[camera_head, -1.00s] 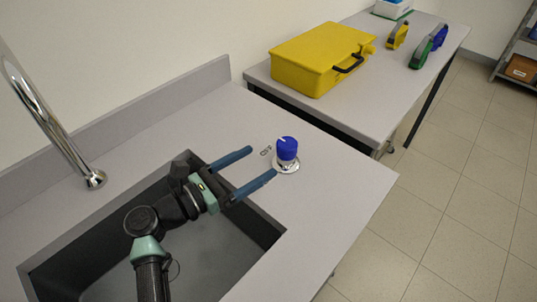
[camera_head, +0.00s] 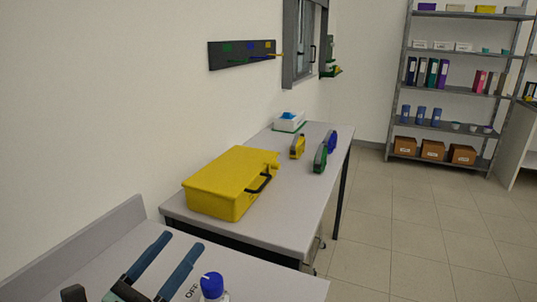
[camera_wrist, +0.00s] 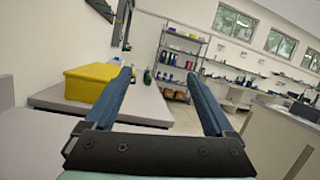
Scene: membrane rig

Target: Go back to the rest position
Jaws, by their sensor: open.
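My gripper (camera_head: 174,258) shows at the bottom left of the head view, above the grey counter. Its two blue fingers are spread wide with nothing between them. In the wrist view my gripper (camera_wrist: 160,85) is also open and empty, facing out across the room. A blue-topped knob (camera_head: 212,286) stands on the counter, just right of the fingers and apart from them, beside the printed word OFF. Its base is cut off by the picture's lower edge.
A yellow case (camera_head: 232,183) lies on the side table (camera_head: 290,220), with yellow, green and blue tools behind it. A wall panel (camera_head: 242,54) and a shelf rack (camera_head: 440,90) stand beyond. The tiled floor (camera_head: 400,230) to the right is clear.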

